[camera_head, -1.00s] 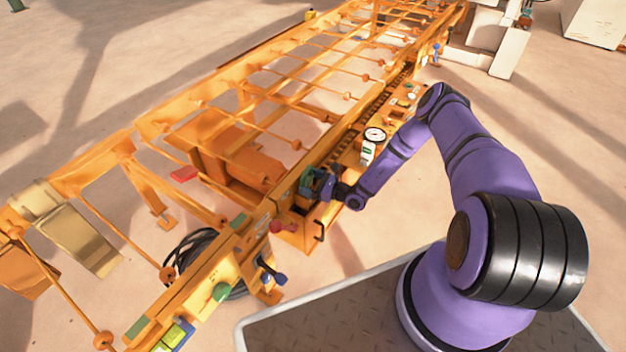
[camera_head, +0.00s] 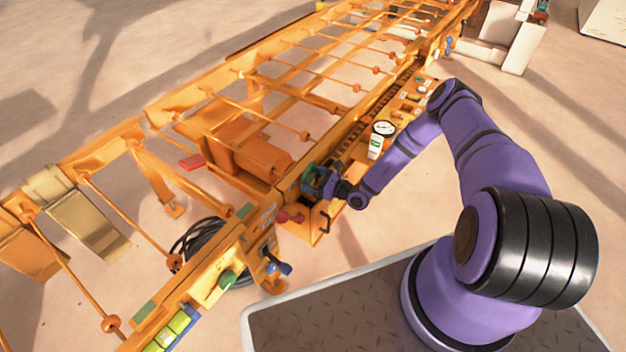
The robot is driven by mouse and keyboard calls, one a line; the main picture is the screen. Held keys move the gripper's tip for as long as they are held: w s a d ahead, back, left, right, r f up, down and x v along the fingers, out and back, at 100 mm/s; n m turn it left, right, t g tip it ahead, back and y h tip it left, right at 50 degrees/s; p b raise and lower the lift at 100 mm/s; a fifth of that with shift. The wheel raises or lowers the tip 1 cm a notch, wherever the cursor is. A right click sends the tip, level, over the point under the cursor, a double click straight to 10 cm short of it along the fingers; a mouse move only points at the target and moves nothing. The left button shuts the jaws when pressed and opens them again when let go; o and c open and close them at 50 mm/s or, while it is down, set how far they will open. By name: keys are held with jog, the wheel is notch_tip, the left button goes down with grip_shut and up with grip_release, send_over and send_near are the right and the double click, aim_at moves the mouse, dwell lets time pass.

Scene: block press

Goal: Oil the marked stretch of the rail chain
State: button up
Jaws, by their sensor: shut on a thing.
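The rail chain (camera_head: 351,133) runs as a dark linked strip along the near side of the orange conveyor frame (camera_head: 262,218). My gripper (camera_head: 318,183) is at the near end of the visible chain, beside the rail. It is shut on a small green-and-blue thing (camera_head: 309,181), perhaps an oiler, which my gripper partly covers. I cannot tell whether this touches the chain. I cannot make out which stretch of chain is marked.
A white gauge (camera_head: 383,128) and a white-and-green bottle (camera_head: 376,147) stand beside the chain, close to my forearm. A coiled black cable (camera_head: 196,240) lies on the floor. Open floor lies to the right.

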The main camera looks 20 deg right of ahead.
aim_at(310, 168)
jog(key=shift+r, duration=2.7)
jog(key=shift+r, duration=0.15)
jog(key=shift+r, duration=1.35)
jog(key=shift+w+d+f, duration=0.1)
